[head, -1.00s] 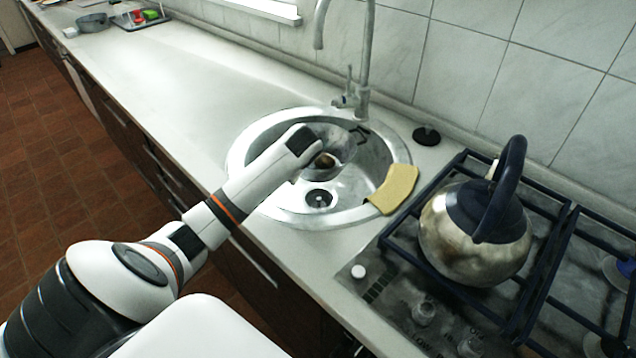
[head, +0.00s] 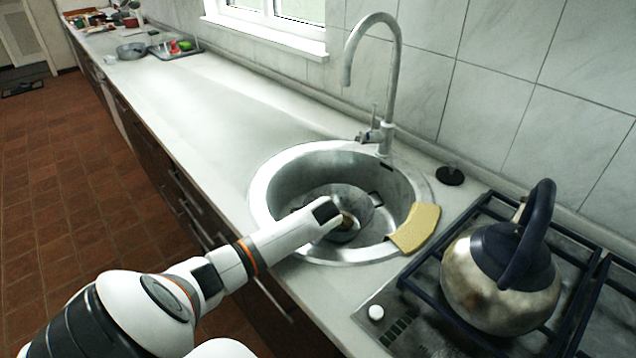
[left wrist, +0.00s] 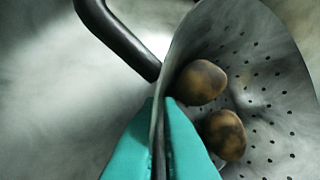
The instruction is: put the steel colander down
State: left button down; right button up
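The steel colander (head: 352,200) is inside the round sink, tilted in the left wrist view, with its perforated wall (left wrist: 265,95) on the right. Two brownish potatoes (left wrist: 201,82) (left wrist: 224,135) lie in it. My left gripper (left wrist: 160,108) has its teal fingertips closed on the colander's thin rim, one on each side. In the head view my left arm reaches over the sink's front edge and hides part of the colander. I cannot tell whether the colander's bottom touches the basin. My right gripper is not in view.
The round sink (head: 262,200) has a tall tap (head: 394,80) behind it and a yellow cloth (head: 415,228) over its right rim. A kettle (head: 500,285) stands on the hob at right. The counter (head: 215,120) left of the sink is clear; a bowl (head: 131,50) stands farther back.

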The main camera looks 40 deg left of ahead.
pick_arm(q)
jog(key=c, duration=1.6)
grip_release()
jog(key=p+v, duration=0.1)
jog(key=v, duration=1.1)
